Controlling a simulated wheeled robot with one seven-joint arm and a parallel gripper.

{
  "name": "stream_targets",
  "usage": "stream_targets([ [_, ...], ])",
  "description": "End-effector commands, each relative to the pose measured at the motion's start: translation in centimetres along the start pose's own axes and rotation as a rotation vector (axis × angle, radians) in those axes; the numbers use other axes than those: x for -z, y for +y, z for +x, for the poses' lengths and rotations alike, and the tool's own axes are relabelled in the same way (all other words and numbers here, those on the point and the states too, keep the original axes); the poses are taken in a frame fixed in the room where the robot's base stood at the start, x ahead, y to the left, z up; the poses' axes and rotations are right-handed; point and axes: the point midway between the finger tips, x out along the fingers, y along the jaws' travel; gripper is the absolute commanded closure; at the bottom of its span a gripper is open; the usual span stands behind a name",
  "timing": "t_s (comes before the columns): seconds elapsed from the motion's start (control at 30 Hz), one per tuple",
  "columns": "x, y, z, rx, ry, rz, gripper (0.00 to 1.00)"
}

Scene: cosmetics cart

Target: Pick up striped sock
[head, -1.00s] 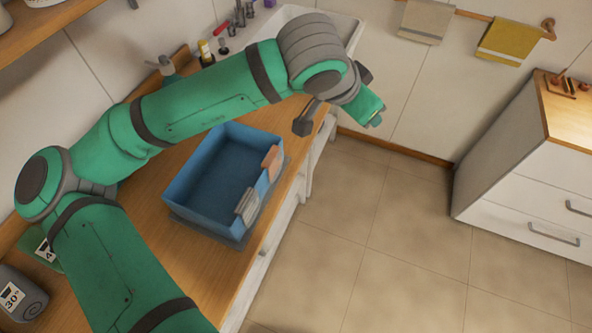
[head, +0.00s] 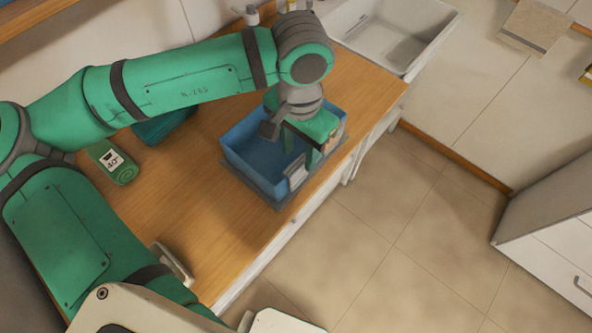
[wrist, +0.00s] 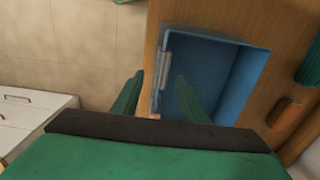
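A grey-and-white striped sock (head: 297,172) hangs over the rim of a blue bin (head: 240,160) on the wooden counter. In the wrist view it shows as a pale strip (wrist: 165,68) on the bin's rim. A brown cloth (head: 334,140) hangs farther along the same rim, mostly hidden behind my gripper. My gripper (head: 302,155) points down over this rim, between the two cloths. In the wrist view its fingers (wrist: 158,92) are spread apart with nothing held between them. Whether the fingertips straddle the rim I cannot tell.
A green rolled towel (head: 114,164) with a 40-degree label and a teal box (head: 163,126) lie left of the bin. A white sink (head: 385,40) is behind. An orange-brown object (wrist: 285,113) shows on the counter in the wrist view. Tiled floor lies right of the counter.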

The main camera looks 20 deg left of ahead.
Motion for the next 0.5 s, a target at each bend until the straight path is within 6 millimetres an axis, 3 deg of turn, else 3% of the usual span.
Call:
stream_targets([
  [0.3, -0.7, -0.4, 3.7, 0.000, -0.002, 0.000, 0.60],
  [0.5, -0.6, -0.4, 5.2, 0.001, 0.001, -0.001, 0.60],
])
